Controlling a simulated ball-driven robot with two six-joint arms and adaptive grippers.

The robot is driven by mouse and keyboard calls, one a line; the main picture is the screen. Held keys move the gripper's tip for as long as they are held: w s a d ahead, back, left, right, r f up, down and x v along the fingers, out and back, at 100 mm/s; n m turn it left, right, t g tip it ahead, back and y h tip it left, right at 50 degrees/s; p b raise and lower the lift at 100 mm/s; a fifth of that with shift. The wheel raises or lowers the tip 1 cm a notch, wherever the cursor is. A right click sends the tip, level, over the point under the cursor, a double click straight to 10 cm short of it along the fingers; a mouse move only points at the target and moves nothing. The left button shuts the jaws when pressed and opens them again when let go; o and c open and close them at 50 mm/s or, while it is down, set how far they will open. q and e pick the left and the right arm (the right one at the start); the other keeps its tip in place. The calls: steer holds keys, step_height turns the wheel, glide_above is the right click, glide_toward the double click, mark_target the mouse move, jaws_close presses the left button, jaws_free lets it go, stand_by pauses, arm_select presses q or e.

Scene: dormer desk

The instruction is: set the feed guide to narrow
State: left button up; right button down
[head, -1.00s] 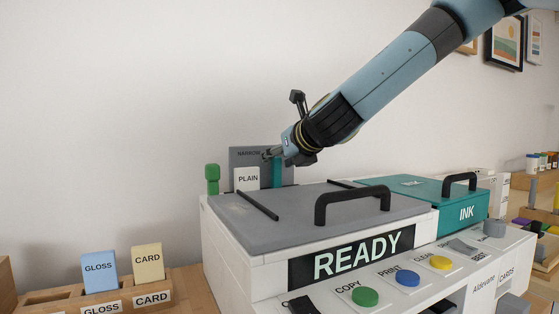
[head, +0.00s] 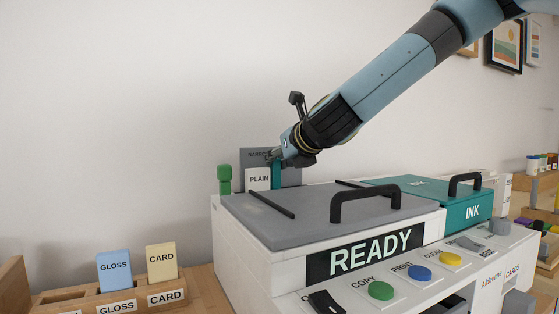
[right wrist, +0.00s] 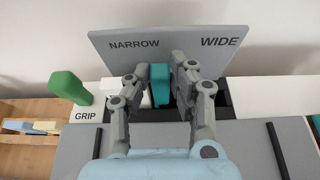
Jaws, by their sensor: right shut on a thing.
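The teal feed guide (head: 277,175) stands upright in the slot at the printer's back. It also shows in the right wrist view (right wrist: 160,84), nearer the NARROW label than the WIDE one. My right gripper (head: 275,156) is shut on the guide's upper part; its two fingers (right wrist: 160,92) flank it in the wrist view. The white PLAIN card (head: 259,179) stands just left of the guide. The grey backboard (head: 291,172) carries the NARROW and WIDE labels; in the head view my gripper hides WIDE. My left gripper is out of view.
The printer (head: 262,246) shows READY, with a grey handled lid (head: 310,211) below my gripper. A green grip (head: 224,179) stands left of the card. A teal INK cover (head: 440,200) is at the right. A wooden rack (head: 140,292) holds GLOSS and CARD cards.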

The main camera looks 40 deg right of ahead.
steer(key=shift+a, duration=0.3)
steer(key=shift+d, duration=0.1)
steer(key=c, duration=1.3)
jaws_free()
steer(key=shift+w+a, duration=0.15)
steer(key=shift+a, duration=0.15)
steer(key=shift+o, duration=0.7)
steer(key=shift+d, duration=0.1)
steer(key=shift+r, duration=0.1)
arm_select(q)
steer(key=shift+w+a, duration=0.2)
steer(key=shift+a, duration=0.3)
arm_select(e)
step_height(320, 180, up, 10)
